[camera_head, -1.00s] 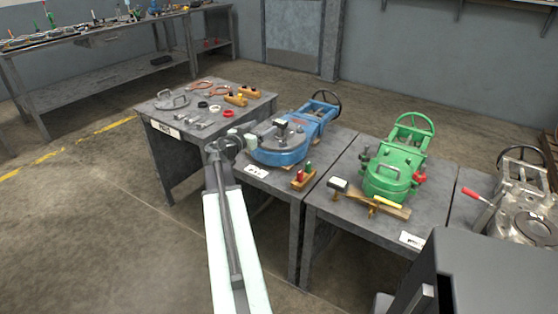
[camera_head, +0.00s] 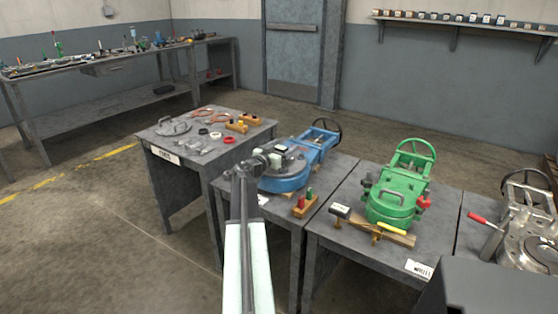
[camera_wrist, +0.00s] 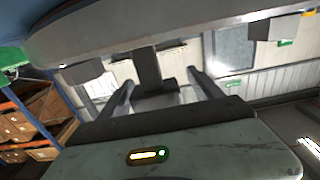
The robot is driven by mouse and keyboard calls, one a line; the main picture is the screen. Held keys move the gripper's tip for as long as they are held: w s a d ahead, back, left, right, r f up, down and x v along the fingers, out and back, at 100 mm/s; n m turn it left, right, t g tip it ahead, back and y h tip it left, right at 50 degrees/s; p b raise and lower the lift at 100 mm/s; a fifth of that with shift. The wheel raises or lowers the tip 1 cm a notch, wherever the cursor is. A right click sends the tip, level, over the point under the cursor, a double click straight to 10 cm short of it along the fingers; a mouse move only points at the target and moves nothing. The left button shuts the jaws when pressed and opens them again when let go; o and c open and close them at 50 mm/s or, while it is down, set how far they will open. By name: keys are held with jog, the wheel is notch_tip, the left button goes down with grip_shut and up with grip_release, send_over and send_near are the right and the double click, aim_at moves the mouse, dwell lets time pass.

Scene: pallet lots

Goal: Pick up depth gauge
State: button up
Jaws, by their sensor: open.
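I cannot pick out the depth gauge for certain in either view; the small tools are too small to tell apart. My arm reaches forward in the head view, with my gripper (camera_head: 258,161) in front of the blue machine (camera_head: 285,177) and hiding part of it. In the wrist view my gripper (camera_wrist: 162,92) shows two separated fingers with nothing visible held between them.
A parts table (camera_head: 186,160) holds rings, a lid and wooden blocks. A green machine (camera_head: 396,196) and a metal machine (camera_head: 525,235) stand on tables to the right. A long bench (camera_head: 110,78) with several small tools is at the back left. Open floor lies left.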

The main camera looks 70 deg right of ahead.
jog(key=shift+d, duration=0.15)
grip_shut()
jog(key=shift+r, duration=0.15)
